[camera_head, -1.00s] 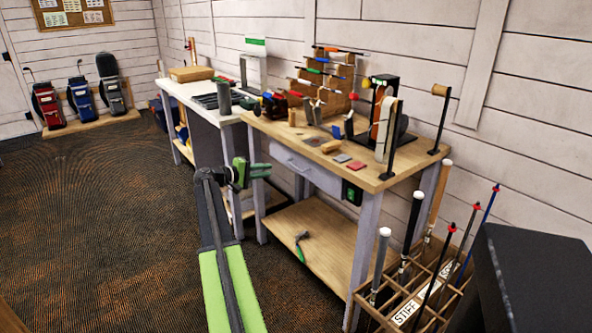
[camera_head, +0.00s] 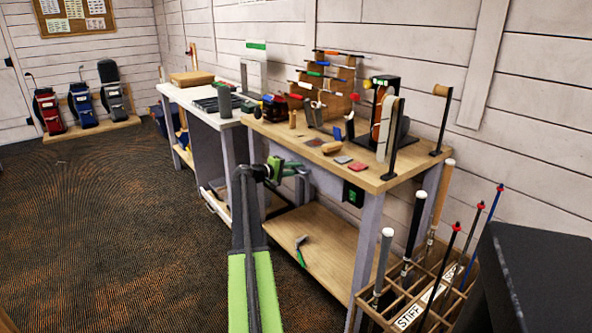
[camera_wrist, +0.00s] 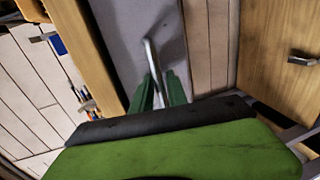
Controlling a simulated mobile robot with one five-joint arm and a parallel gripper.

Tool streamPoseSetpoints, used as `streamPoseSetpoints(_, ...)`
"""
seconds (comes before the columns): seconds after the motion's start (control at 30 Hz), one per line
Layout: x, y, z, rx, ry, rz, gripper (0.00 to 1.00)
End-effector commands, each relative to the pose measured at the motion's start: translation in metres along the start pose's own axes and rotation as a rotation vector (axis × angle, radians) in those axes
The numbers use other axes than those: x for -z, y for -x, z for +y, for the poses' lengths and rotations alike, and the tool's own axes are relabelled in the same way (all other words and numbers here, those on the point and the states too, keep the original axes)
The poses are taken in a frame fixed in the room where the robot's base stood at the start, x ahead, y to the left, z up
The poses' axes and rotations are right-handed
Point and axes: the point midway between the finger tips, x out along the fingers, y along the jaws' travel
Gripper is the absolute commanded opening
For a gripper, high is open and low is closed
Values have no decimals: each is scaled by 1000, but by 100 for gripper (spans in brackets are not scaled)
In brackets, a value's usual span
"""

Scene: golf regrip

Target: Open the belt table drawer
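The belt table (camera_head: 385,178) has a wooden top and grey legs. Its grey drawer front (camera_head: 322,180), under the top, looks shut and is partly hidden by my gripper (camera_head: 288,174). In the wrist view, the grey drawer front (camera_wrist: 114,40) carries a silver bar handle (camera_wrist: 150,54). The two green fingers of my gripper (camera_wrist: 159,86) are apart, one on each side of the lower part of the handle. I cannot tell whether they touch it.
A hammer (camera_head: 301,250) lies on the table's lower shelf (camera_head: 325,245). A wooden shaft bin (camera_head: 425,295) stands at the front right. A white bench (camera_head: 190,95) stands to the left. The carpet (camera_head: 120,230) on the left is clear.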

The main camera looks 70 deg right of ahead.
Motion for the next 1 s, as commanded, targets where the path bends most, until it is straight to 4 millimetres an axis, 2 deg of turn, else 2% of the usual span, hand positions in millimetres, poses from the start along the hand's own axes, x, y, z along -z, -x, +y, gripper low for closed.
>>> streamPoseSetpoints(0.03,0,0,0,0,0,0,16)
streamPoseSetpoints(0.17,0,0,0,0,0,-1,0)
streamPoseSetpoints(1.0,-1,-1,0,0,-1,-3,0)
